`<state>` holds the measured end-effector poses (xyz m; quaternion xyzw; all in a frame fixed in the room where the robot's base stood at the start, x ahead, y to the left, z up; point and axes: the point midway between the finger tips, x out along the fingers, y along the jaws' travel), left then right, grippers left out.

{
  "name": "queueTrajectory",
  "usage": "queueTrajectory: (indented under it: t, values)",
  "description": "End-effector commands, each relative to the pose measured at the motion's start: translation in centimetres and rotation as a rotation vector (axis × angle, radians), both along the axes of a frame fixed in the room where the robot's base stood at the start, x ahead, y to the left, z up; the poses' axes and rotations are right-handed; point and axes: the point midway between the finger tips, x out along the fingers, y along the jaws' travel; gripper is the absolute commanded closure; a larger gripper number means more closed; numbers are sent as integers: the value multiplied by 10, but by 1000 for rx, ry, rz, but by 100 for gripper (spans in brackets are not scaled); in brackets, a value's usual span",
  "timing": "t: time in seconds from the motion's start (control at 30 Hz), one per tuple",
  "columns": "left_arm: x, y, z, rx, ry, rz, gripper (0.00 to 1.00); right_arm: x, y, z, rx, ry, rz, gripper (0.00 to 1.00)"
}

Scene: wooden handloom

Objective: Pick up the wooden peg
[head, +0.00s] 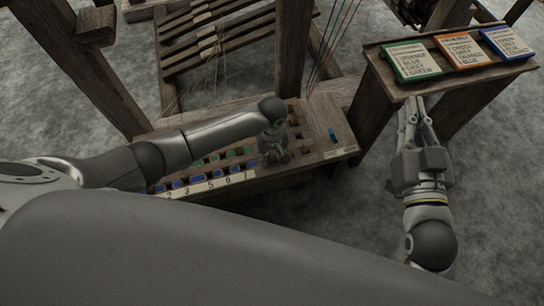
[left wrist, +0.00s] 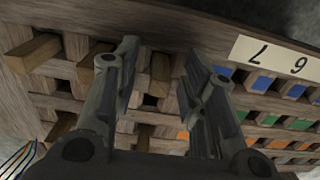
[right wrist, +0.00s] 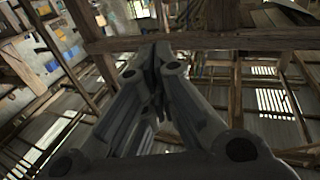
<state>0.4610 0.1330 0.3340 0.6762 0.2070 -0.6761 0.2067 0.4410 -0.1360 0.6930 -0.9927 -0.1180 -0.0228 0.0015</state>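Several wooden pegs stick out of square holes in the wooden rack (head: 325,125). In the left wrist view, one wooden peg (left wrist: 160,72) shows between my fingers, another peg (left wrist: 90,66) lies just left of the left finger, and a third peg (left wrist: 34,52) is farther left. I cannot tell which peg is the task's. My left gripper (head: 276,155) points down at the rack; in the left wrist view its fingers (left wrist: 162,62) are apart, with no clear contact on a peg. My right gripper (head: 411,108) has its fingertips together in the right wrist view (right wrist: 156,55), with nothing visible in them.
A number strip (head: 205,185) and blue and green blocks line the rack's near edge. A wooden stand (head: 375,95) holds green (head: 411,60), orange (head: 466,51) and blue (head: 508,42) framed cards beside my right gripper. Loom posts (head: 292,45) rise behind the rack.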

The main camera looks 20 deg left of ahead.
Motion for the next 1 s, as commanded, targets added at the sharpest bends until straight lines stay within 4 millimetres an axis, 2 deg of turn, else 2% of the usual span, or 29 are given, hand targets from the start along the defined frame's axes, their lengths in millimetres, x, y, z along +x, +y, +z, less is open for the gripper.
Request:
queueTrajectory:
  t: [0.03,0.2,0.27,0.77,1.0]
  values:
    - [0,0,0,0,0,0,68,0,0,0,0,0,0,100]
    - [0,0,0,0,0,0,90,0,0,0,0,1,0,100]
    - [0,0,0,0,0,0,96,0,0,0,0,1,0,100]
    - [0,0,4,0,0,0,96,0,0,-2,-4,18,0,100]
    - [0,0,17,-1,-1,0,96,-4,-6,-30,-42,162,-12,100]
